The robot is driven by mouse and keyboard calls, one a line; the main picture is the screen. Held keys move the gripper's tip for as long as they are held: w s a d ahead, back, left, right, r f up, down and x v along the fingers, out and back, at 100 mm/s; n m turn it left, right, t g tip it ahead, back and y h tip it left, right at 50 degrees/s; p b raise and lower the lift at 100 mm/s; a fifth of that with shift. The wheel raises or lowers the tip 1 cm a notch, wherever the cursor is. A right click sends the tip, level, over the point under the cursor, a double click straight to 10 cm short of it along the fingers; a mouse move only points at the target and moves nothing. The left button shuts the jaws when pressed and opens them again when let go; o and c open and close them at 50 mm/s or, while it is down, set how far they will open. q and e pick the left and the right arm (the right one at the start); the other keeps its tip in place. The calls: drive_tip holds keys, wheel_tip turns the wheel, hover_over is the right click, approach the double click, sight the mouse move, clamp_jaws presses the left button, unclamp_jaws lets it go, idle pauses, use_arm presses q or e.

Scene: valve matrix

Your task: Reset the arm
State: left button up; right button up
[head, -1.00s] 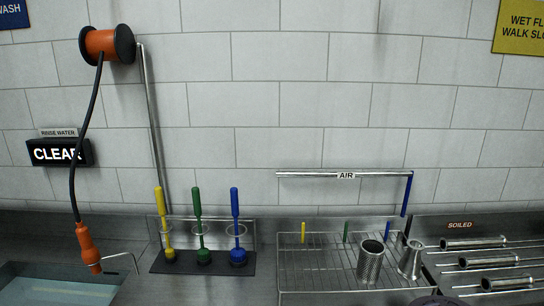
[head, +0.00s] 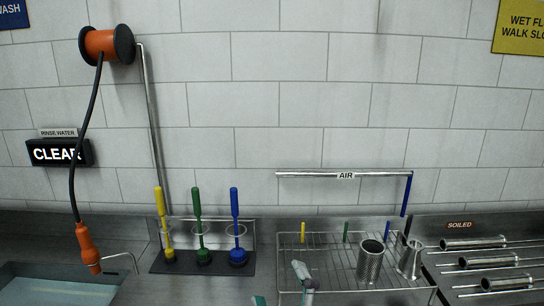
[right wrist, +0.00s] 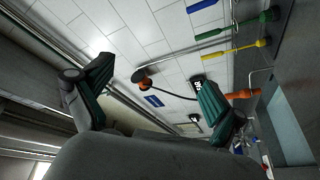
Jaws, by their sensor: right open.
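My right gripper (head: 279,283) shows at the bottom middle of the head view, in front of the wire rack's left part. In the right wrist view its two green-padded fingers (right wrist: 156,76) are spread apart with nothing between them. It is open and empty. The rest of the right arm is below the head view's edge. My left gripper is in neither view.
Yellow, green and blue brushes (head: 197,225) stand in a holder left of centre. Soiled metal parts (head: 487,262) lie at right. An orange hose nozzle (head: 87,248) hangs over a water basin (head: 55,290).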

drive_tip(key=s+d+f+m+g+h, duration=0.1)
drive_tip(key=d+f+m+g+h, duration=0.4)
drive_tip(key=d+f, duration=0.45)
drive_tip(key=s+d+f+m+g, duration=0.1)
drive_tip(key=s+d+f+g, duration=0.1)
drive_tip(key=f, duration=0.3)
drive_tip(key=s+d+f+m+g+h, duration=0.1)
drive_tip(key=s+d+f+m+g, duration=0.1)
drive_tip(key=s+f, duration=0.3)
drive_tip(key=s+d+f+m+g, duration=0.2)
drive_tip(key=s+d+f, duration=0.1)
drive_tip(key=s+f, duration=0.1)
drive_tip(key=shift+f, duration=0.55)
drive_tip(key=s+d+f+m+g, duration=0.25)
drive_tip(key=s+f+g, duration=0.2)
drive_tip(key=s, duration=0.55)
wheel_tip(320, 180, down, 27)
drive_tip(key=s+g+b, duration=0.1)
drive_tip(key=g, duration=0.1)
drive_tip(key=s+d+f+n+b, duration=0.1)
drive_tip(key=s+d+f, duration=0.2)
drive_tip(key=s+f, duration=1.3)
drive_tip(key=shift+s+d+f+g+h, duration=0.15)
drive_tip(key=shift+s+f+g+h, duration=0.2)
drive_tip(key=shift+f, duration=0.4)
